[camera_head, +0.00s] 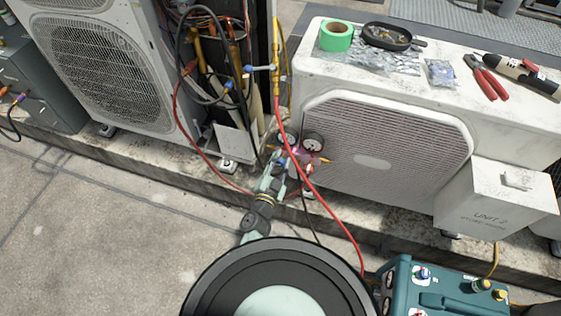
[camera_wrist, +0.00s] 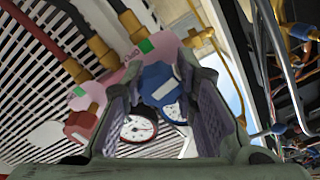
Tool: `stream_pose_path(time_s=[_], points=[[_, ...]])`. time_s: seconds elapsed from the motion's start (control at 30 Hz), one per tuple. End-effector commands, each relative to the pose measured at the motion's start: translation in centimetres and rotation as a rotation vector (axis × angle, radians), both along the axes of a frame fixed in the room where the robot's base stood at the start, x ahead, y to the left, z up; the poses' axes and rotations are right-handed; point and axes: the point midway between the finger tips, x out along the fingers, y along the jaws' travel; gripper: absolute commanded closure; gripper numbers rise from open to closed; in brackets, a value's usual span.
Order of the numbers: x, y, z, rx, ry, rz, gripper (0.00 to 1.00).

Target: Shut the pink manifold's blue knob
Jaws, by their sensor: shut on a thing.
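The pink manifold (camera_wrist: 125,72) fills the upper middle of the wrist view, tilted, with brass fittings and hoses. In the head view the manifold (camera_head: 306,158) hangs between the two white units, partly hidden by my gripper. The blue knob (camera_wrist: 159,86) sits between my two finger pads. My gripper (camera_wrist: 158,78) is shut on this knob. In the head view my gripper (camera_head: 279,164) reaches the manifold from below. The red knob (camera_wrist: 82,122) is outside my left finger. Two round gauges show behind the fingers, one red-rimmed (camera_wrist: 138,128) and one blue-rimmed (camera_wrist: 174,112).
A red hose (camera_head: 314,188) curves down right of my gripper. An open white unit with tubing (camera_head: 221,85) stands left. A closed white unit (camera_head: 480,125) stands right, with green tape (camera_head: 336,37) and red-handled pliers (camera_head: 488,79) on top. A teal machine (camera_head: 440,290) stands at lower right.

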Motion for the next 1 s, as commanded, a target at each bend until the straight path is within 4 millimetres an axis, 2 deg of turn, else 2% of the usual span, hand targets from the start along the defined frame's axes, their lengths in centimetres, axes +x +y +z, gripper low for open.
stream_pose_path(time_s=[1.0], points=[[0.01, 0.02, -0.16, 0.917, -0.298, 0.001, 1.0]])
